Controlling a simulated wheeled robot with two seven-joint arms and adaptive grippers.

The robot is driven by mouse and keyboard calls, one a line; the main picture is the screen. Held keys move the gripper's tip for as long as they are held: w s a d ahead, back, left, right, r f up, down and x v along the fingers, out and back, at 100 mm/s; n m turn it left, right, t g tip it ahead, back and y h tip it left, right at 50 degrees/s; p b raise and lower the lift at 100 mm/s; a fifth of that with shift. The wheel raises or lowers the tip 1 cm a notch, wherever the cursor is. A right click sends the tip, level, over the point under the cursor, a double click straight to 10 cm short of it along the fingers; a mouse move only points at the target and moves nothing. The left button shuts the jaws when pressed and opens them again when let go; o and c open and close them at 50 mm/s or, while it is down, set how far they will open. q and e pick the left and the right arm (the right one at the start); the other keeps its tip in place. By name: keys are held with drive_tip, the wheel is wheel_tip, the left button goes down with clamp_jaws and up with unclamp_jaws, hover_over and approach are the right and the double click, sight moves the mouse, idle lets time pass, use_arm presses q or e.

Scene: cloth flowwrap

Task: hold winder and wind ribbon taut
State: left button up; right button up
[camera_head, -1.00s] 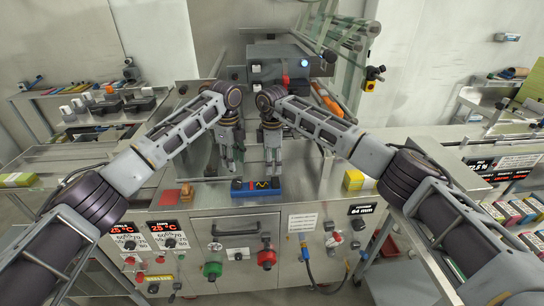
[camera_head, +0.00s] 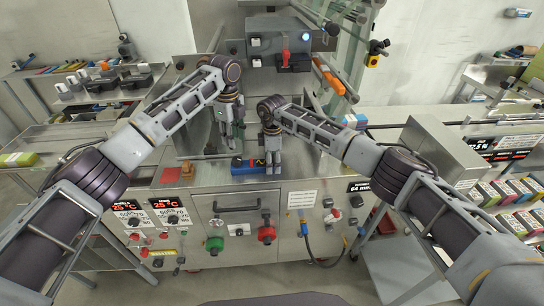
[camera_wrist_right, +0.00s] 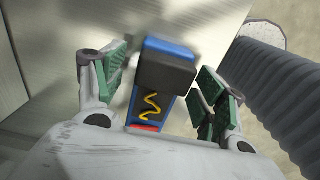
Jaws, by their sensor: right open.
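A blue block with black parts (camera_head: 240,167) lies on the front of the steel machine top. In the right wrist view, the blue block (camera_wrist_right: 172,46) carries a black cap, a yellow wavy line and a red end. My right gripper (camera_head: 272,163) is at the block's right part and hides some of it. In the right wrist view, its two green-padded fingers (camera_wrist_right: 160,100) stand apart on either side of the block, with gaps. My left gripper (camera_head: 231,140) hangs above the machine top, behind the block; its finger gap is too small to judge. I cannot make out a ribbon or a winder for certain.
The machine top (camera_head: 315,170) is clear to the right of the block. A reddish square (camera_head: 171,175) and a small brown piece lie to the left. A control box (camera_head: 280,42) stands behind. A red knob (camera_head: 267,235) is on the front panel.

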drive_tip(key=shift+f, duration=0.15)
drive_tip(key=c, duration=1.2)
use_arm(q)
drive_tip(key=shift+o, duration=0.7)
use_arm(e)
drive_tip(key=shift+c, duration=0.2)
use_arm(q)
drive_tip(key=shift+o, duration=0.2)
drive_tip(key=shift+s, duration=0.1)
drive_tip(key=shift+s+d+r+m+t+y, duration=0.25)
drive_tip(key=shift+s+d+m+t+y, duration=0.15)
drive_tip(key=shift+s+m+t, duration=0.4)
drive_tip(key=shift+s+d+r+m+t+y, duration=0.3)
drive_tip(key=shift+s+m+t, duration=0.25)
drive_tip(key=shift+m, duration=0.3)
drive_tip(key=shift+s+d+r+m+t+y, duration=0.2)
drive_tip(key=shift+s+d+m+t+y, duration=0.25)
drive_tip(key=shift+s+m+t, duration=0.35)
